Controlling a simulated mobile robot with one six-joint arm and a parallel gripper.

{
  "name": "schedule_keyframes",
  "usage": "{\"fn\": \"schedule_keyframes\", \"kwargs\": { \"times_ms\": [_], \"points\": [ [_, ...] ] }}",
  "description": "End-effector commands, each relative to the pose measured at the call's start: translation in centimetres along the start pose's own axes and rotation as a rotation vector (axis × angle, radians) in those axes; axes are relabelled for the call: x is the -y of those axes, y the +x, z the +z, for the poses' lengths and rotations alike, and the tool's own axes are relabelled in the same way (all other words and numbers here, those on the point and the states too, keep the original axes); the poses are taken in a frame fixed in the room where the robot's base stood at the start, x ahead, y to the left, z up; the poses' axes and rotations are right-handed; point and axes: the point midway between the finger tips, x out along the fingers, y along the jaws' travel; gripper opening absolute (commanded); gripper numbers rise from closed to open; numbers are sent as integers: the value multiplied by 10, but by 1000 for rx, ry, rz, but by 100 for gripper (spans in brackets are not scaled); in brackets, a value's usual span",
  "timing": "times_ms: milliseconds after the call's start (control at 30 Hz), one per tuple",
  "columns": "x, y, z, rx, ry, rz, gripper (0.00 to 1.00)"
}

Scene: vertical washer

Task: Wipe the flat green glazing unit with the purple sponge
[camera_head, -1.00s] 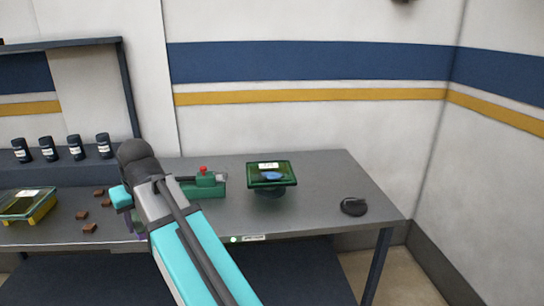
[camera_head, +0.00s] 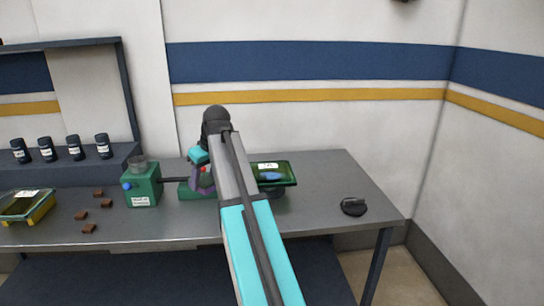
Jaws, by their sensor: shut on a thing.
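The flat green glazing unit (camera_head: 288,173) is a dark green framed panel with a white label and a blue patch. It rests raised on a dark stand at the right half of the bench, and my arm hides its left part. My gripper (camera_head: 203,178) is left of the unit, in front of a green device. The purple sponge (camera_head: 195,181) shows as a small purple area at my gripper, which is shut on it. Its full shape and the fingertips are too small and covered to make out.
A green box (camera_head: 142,186) with a label and blue knob stands left of my gripper. Several brown blocks (camera_head: 106,203) and a yellow-green tray (camera_head: 25,207) lie farther left. Several dark jars (camera_head: 74,148) stand on a shelf. A black round object (camera_head: 353,206) lies at the right.

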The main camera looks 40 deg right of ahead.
Motion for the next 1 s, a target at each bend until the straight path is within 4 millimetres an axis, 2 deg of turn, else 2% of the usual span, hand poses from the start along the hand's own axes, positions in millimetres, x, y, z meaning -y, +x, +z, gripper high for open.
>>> {"fn": "schedule_keyframes", "kwargs": {
  "times_ms": [33,367,600,700,800,1000],
  "points": [
    [-21,-2,-2,0,-3,-2,32],
    [-132,-15,16,1,-55,-24,32],
    [-213,-30,40,1,-93,-39,32],
    [-239,-35,51,0,-106,-44,32],
    [-258,-39,59,0,-117,-48,32],
    [-270,-42,67,1,-127,-53,32]
  ]
}}
